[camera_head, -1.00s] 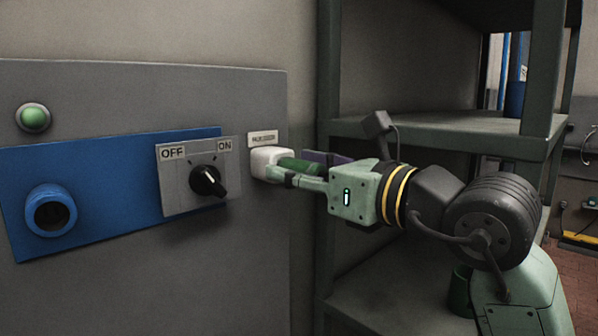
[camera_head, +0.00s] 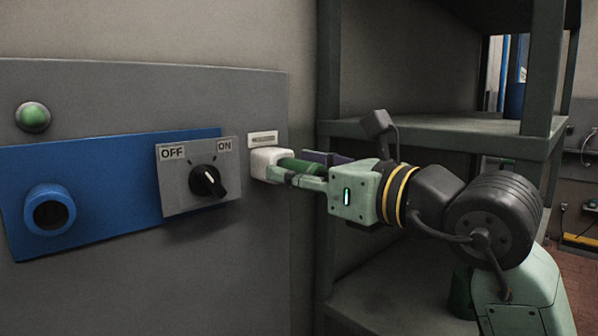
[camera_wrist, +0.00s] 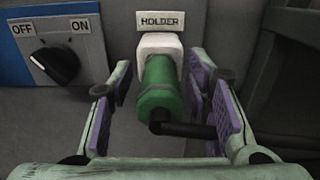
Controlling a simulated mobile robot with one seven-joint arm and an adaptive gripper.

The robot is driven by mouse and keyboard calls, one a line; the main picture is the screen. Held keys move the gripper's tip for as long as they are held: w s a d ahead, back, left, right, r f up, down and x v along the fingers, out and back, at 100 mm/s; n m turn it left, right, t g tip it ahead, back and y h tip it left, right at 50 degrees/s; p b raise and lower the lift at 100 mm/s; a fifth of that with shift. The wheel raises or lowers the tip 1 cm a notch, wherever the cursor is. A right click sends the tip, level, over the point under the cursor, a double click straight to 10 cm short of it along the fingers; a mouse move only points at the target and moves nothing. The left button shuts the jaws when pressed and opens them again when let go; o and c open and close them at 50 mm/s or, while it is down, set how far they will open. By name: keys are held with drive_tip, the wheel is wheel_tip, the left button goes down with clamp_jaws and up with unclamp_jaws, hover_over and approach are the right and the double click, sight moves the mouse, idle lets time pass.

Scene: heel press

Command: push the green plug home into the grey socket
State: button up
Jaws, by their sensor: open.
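The green plug (camera_wrist: 160,90) sits with its front end in a white holder (camera_wrist: 160,43) on the grey panel, under a label reading HOLDER. A black cable leaves the plug's near end toward the right. In the head view the plug (camera_head: 300,166) is partly hidden by my gripper. My gripper (camera_wrist: 161,78) is open, with its purple-padded fingers on either side of the plug. In the wrist view gaps show between the plug and both fingers. I cannot make out a grey socket; a round blue socket (camera_head: 50,211) is on a blue plate at the left.
An OFF/ON switch plate (camera_head: 200,180) with a black knob is left of the holder. A green button (camera_head: 33,118) is at the upper left. A metal shelf rack (camera_head: 440,130) stands close behind and right of my arm.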

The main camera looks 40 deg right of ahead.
idle(0.7)
clamp_jaws()
idle(0.3)
drive_tip(key=shift+s, duration=0.15)
drive_tip(key=shift+s+d+b, duration=0.15)
drive_tip(key=shift+s+b, duration=0.25)
drive_tip(key=shift+s, duration=1.05)
drive_tip(key=shift+s+d+b, duration=0.1)
drive_tip(key=shift+s+b, duration=0.25)
drive_tip(key=shift+s, duration=1.05)
